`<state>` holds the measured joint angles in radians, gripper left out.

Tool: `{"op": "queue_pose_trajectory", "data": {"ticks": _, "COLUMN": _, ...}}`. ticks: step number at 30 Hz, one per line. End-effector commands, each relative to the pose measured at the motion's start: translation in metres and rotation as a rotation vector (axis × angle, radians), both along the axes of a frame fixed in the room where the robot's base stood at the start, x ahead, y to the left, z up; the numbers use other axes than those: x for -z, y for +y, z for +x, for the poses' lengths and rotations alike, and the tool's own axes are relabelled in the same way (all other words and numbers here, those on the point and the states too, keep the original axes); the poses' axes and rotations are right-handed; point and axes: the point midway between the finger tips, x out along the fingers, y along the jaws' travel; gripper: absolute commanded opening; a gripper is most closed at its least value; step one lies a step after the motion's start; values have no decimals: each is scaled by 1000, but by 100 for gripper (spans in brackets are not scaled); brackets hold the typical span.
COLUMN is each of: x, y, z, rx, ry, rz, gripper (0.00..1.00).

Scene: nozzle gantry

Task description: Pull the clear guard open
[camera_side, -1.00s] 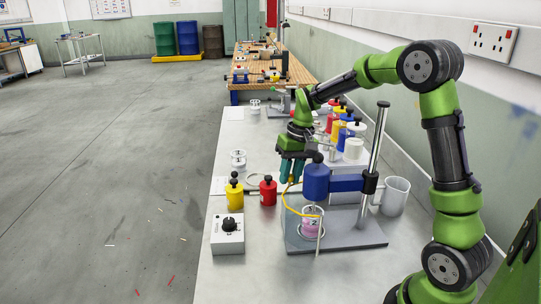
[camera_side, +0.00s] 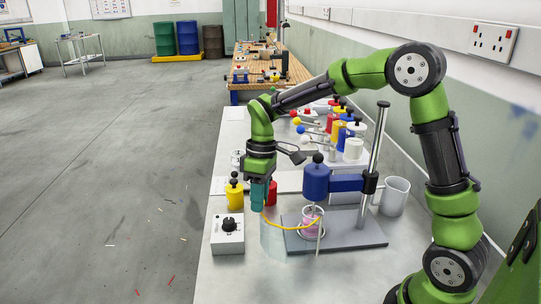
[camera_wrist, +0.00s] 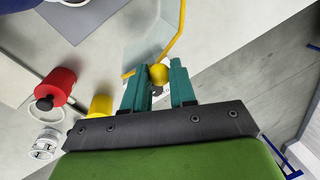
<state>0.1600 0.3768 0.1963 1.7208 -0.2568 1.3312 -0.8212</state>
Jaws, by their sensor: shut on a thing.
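The clear guard (camera_side: 274,240) is a faint, see-through curved sheet with a yellow upper edge. In the side view it stands out to the left of the blue head (camera_side: 316,182), over the front of the bench. Its yellow edge (camera_wrist: 179,40) runs up from a round yellow knob (camera_wrist: 159,74) in the wrist view. My gripper (camera_side: 257,205) is at the guard's left end, with its teal fingers (camera_wrist: 156,68) shut on the knob. In the side view the fingers hide the knob. A pink-filled clear cup (camera_side: 312,222) stands under the blue head.
A grey control box (camera_side: 228,234) with a black dial stands close left of the guard. A yellow bottle (camera_side: 235,195) and a partly hidden red bottle (camera_wrist: 55,87) stand behind. A chrome column (camera_side: 376,145) and white mug (camera_side: 395,197) are at right.

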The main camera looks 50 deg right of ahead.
Motion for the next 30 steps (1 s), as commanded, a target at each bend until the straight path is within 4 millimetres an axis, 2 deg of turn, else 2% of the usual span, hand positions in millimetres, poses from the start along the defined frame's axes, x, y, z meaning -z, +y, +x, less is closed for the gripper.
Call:
{"op": "queue_pose_trajectory", "data": {"ticks": 3, "x": -2, "y": 15, "z": -8, "rx": -111, "ry": -4, "rz": 1, "gripper": 0}}
{"op": "queue_pose_trajectory", "data": {"ticks": 12, "x": -2, "y": 40, "z": -31, "rx": -343, "ry": -5, "rz": 0, "gripper": 0}}
{"op": "queue_pose_trajectory", "data": {"ticks": 21, "x": -2, "y": 51, "z": -46, "rx": -476, "ry": -5, "rz": 0, "gripper": 0}}
{"op": "queue_pose_trajectory", "data": {"ticks": 30, "x": -2, "y": 54, "z": -51, "rx": -513, "ry": -5, "rz": 0, "gripper": 0}}
